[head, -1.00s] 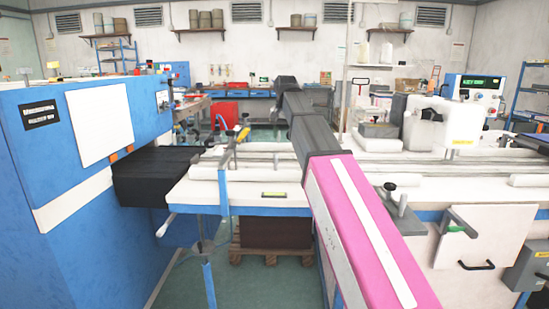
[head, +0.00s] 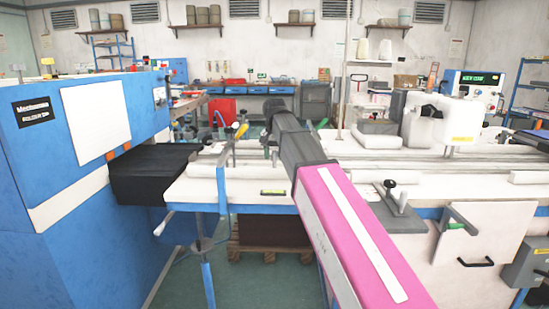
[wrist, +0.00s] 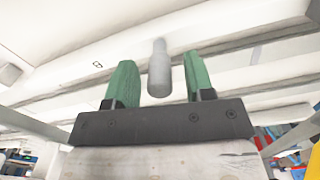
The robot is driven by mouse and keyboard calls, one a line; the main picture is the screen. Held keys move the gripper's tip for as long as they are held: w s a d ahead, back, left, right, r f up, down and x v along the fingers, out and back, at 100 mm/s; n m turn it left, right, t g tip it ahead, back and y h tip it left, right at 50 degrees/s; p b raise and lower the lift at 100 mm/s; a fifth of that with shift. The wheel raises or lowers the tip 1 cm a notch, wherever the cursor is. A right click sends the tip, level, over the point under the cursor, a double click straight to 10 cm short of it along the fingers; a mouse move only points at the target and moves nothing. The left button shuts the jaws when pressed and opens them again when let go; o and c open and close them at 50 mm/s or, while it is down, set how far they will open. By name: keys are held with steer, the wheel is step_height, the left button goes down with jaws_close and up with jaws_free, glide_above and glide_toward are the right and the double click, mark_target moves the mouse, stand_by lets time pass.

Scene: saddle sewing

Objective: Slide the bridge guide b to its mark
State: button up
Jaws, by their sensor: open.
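In the wrist view my gripper (wrist: 158,62) has its two green fingers spread wide. A grey cylindrical post with a narrower tip (wrist: 159,75) shows between them, with space on both sides. No finger visibly touches it. It appears to stand by the pale bars on the bridge table; I cannot tell for sure that it belongs to bridge guide b. A small dark mark (wrist: 97,64) shows on the pale surface left of the fingers. In the head view the white bridge table (head: 190,190) lies mid-picture, and my arm hides much of the guide area and most of my gripper.
A blue folder machine (head: 60,130) stands at left, with a black block (head: 150,175) reaching toward the table. A white sewing machine head (head: 455,122) stands at right. A black-knobbed clamp (head: 392,195) sits on the table right of my arm.

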steer(key=shift+f, duration=0.4)
jaws_close()
jaws_free()
step_height(320, 180, up, 11)
steer(key=shift+f, duration=0.1)
stand_by(0.6)
steer(key=shift+s, duration=0.1)
